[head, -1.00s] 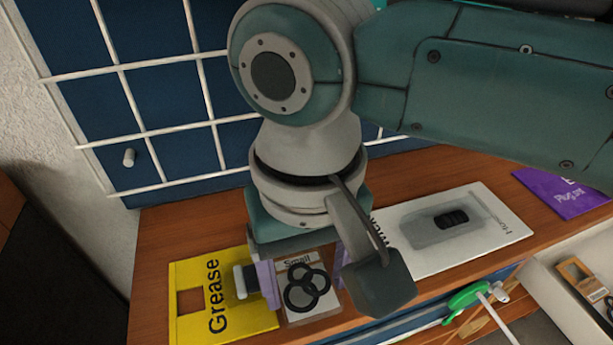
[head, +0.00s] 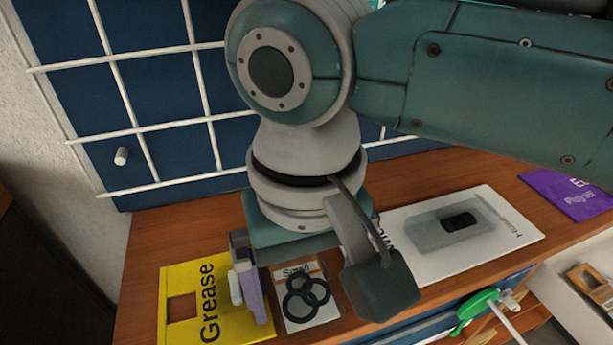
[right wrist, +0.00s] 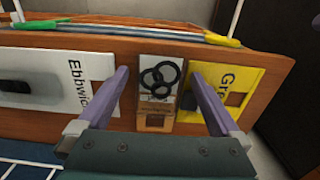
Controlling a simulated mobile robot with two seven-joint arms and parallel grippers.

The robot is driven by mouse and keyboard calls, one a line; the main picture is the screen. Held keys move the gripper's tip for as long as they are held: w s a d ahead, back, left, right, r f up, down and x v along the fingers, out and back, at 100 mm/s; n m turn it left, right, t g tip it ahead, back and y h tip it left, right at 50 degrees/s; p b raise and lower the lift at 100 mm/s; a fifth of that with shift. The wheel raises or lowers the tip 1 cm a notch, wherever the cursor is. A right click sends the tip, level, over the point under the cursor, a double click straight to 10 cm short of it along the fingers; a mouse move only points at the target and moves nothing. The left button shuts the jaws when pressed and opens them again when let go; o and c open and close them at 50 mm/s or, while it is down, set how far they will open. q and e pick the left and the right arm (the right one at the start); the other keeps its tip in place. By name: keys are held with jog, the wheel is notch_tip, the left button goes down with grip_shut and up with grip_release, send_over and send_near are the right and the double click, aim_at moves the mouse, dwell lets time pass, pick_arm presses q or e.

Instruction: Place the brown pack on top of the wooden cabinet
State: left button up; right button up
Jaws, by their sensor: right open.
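My right gripper (right wrist: 158,76) is open above the wooden cabinet top (head: 150,260), its two purple fingers spread wide. Between them in the right wrist view is a brown pack (right wrist: 155,120) with a pale label. Neither finger visibly touches the pack. My left gripper is out of view.
A yellow "Grease" card (head: 185,320) lies left of the rings. A white card with a dark part (head: 460,240) lies to the right, then a purple card (head: 570,193). A blue gridded panel (head: 160,90) stands behind. A white tray (head: 565,262) and green-handled tool (head: 475,308) sit in front.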

notch_tip(320, 180, up, 12)
jog(key=p, duration=0.4)
jog(key=s+f+t+y, duration=0.1)
jog(key=s+f+y, duration=0.4)
jog(key=s, duration=0.1)
jog(key=s+d+f+t+h, duration=0.1)
jog(key=s+d+h, duration=0.1)
jog(key=d, duration=0.7)
jog(key=s+d+f+m+t+h, duration=0.1)
jog(key=s+d+h, duration=0.1)
jog(key=s+d, duration=0.3)
jog(key=d, duration=0.4)
jog(key=shift+s+d+f+m+t+h, duration=0.2)
jog(key=shift+s+f+m+t+h, duration=0.1)
jog(key=shift+f+h, duration=0.1)
